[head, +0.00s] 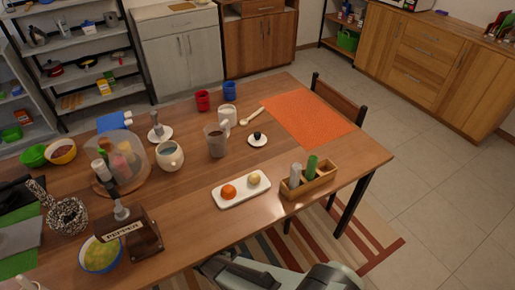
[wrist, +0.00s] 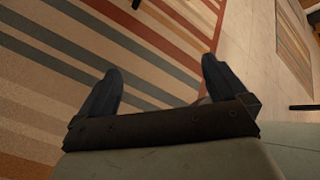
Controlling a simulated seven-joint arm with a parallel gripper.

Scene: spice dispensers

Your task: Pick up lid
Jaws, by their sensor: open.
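A small white disc with a black knob, which looks like the lid (head: 258,139), lies on the wooden table right of a grey mug (head: 217,140). A clear dome-shaped cover (head: 128,157) stands over several small bottles on a round board at the left. My gripper (wrist: 160,68) shows in the wrist view with its two dark fingers wide apart and nothing between them. Below it are only the striped rug and the floor. In the head view my arm is at the bottom edge, off the table's near side, well away from the lid; its fingertips are not clear there.
Close around the lid are a white cup (head: 228,115), a wooden spoon (head: 252,116) and an orange mat (head: 306,119). Nearer the front edge are a white tray (head: 226,201) with two round items and a wooden box (head: 312,184). A pepper dispenser (head: 128,237) stands front left.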

